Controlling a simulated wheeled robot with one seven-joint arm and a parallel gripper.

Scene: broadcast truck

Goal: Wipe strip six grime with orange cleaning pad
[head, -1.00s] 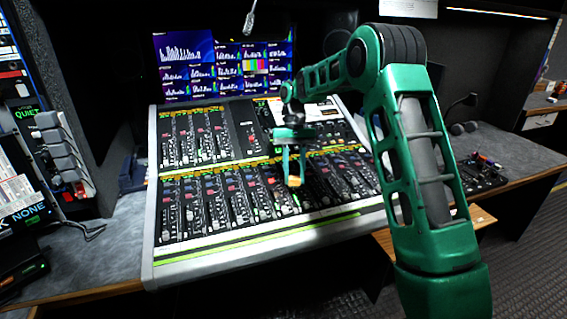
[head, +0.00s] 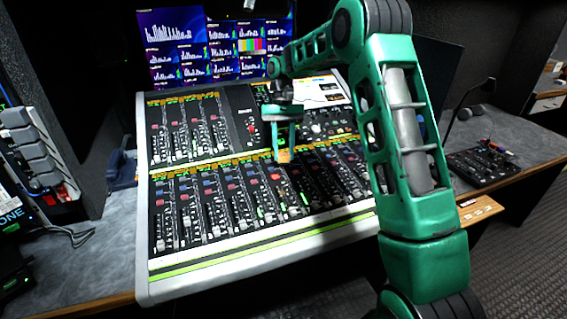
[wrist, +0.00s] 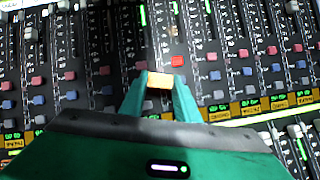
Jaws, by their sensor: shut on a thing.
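My gripper (head: 284,150) is over the mixing console (head: 172,262), near the top of the lower bank of channel strips. It is shut on the orange cleaning pad (head: 284,157), a small block between the fingertips. In the wrist view the pad (wrist: 160,80) shows between the two green fingers, over the strips close to a red button (wrist: 177,61). I cannot tell whether the pad touches the panel. A faint greyish smear (wrist: 158,40) shows on the strip just beyond the pad in the wrist view. I cannot read which strip number this is.
Monitors (head: 180,50) stand behind the console. A sheet of paper (head: 318,92) lies on its upper right part. A small control panel (head: 480,166) with a gooseneck microphone sits on the right desk. Grey handset-like units (head: 28,138) stand at the left. Faders and knobs stick up around the pad.

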